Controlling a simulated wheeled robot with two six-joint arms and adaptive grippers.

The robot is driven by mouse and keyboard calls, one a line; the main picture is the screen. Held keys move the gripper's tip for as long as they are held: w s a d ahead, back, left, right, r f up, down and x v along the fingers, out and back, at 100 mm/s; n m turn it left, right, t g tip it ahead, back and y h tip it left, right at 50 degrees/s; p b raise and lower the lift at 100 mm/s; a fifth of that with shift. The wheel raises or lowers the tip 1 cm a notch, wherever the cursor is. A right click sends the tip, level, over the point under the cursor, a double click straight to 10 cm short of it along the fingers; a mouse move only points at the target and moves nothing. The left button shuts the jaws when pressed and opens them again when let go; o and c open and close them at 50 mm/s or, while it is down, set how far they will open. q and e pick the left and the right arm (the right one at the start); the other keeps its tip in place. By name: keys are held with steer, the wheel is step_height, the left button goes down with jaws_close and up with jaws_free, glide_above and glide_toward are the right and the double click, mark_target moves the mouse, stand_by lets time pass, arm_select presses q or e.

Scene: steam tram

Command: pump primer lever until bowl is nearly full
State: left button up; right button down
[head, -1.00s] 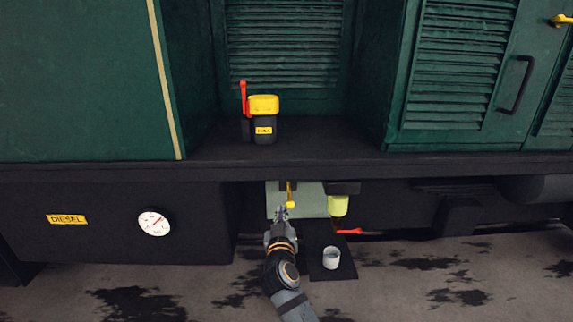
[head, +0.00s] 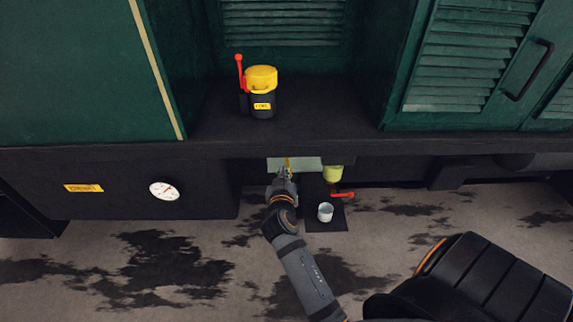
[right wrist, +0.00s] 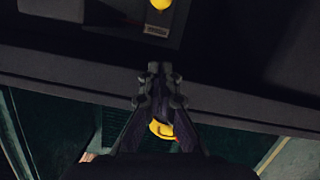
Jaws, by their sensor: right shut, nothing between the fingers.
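In the right wrist view the shut fingertips (right wrist: 160,72) are at the middle, and a yellow knob (right wrist: 160,4), likely the lever's, is cut off at the top edge, apart from the fingertips in the picture. Contact cannot be told. The yellow-green bowl (head: 333,173) hangs right of the gripper; its fill level is too small to read. My left gripper is out of view.
A red handle (head: 343,194) is below the bowl. A yellow-capped black filler (head: 262,90) with a red lever (head: 239,72) stands on the ledge (head: 340,135). A gauge (head: 164,190) is at left.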

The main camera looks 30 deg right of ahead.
steer(key=shift+w, duration=0.1)
steer(key=b, duration=0.3)
glide_above(288, 163)
steer(key=s+a, duration=0.3)
step_height(288, 163, down, 2)
steer(key=f, duration=0.1)
step_height(288, 163, down, 3)
steer(key=shift+d+r+b, duration=0.1)
steer(key=shift+b, duration=0.85)
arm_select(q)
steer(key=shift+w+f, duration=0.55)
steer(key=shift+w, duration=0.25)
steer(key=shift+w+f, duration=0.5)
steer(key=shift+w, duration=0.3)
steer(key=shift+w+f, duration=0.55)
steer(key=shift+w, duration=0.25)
arm_select(e)
steer(key=shift+d+f, duration=0.1)
steer(key=shift+f, duration=0.15)
